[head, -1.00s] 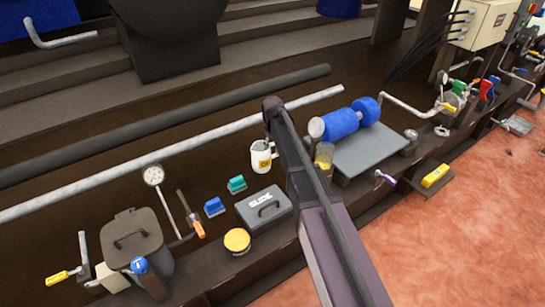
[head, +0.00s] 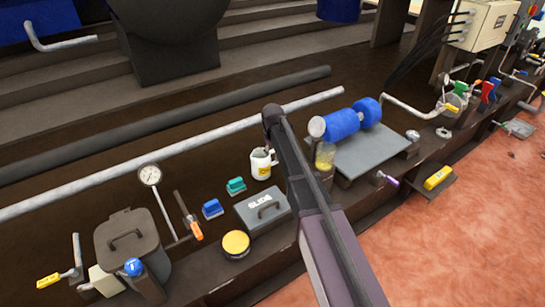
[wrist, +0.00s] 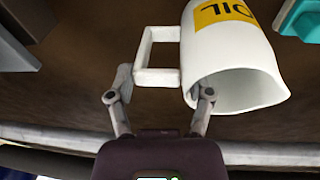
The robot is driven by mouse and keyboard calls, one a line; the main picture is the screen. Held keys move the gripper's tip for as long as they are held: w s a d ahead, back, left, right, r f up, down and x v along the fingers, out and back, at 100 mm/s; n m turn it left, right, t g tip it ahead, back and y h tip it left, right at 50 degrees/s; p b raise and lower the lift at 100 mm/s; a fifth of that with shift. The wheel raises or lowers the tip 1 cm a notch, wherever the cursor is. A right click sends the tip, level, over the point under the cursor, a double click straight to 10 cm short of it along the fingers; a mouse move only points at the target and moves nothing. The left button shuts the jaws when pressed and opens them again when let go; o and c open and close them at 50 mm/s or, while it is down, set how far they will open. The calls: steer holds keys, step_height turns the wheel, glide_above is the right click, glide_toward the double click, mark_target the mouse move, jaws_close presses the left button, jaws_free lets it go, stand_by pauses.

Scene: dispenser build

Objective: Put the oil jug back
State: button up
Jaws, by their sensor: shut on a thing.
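The oil jug (head: 262,165) is white with a yellow label and shows just left of my arm in the head view. In the wrist view the jug (wrist: 235,60) fills the upper right, with OIL on its label, its open rim towards the camera and its square handle to the left. My gripper (wrist: 160,84) is shut on the jug, one finger outside the handle and the other at the rim beside the handle. In the head view my arm hides the gripper. I cannot tell whether the jug's base touches the dark surface.
Teal (head: 236,186) and blue (head: 213,208) brushes, a grey SLIDE box (head: 250,212) and a yellow-topped tin (head: 236,243) stand near the jug. A long pipe (head: 190,150) runs behind. Dark floor between is bare.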

steer(key=shift+f+b, duration=0.3)
steer(key=shift+f, duration=0.25)
steer(key=shift+f, duration=0.15)
steer(key=o, duration=1.3)
steer(key=r+p, duration=0.4)
steer(key=s+r+p, duration=0.1)
steer(key=r+p, duration=0.3)
steer(key=s+r+p, duration=0.1)
steer(key=r+p, duration=0.3)
steer(key=shift+r, duration=0.1)
stand_by(0.5)
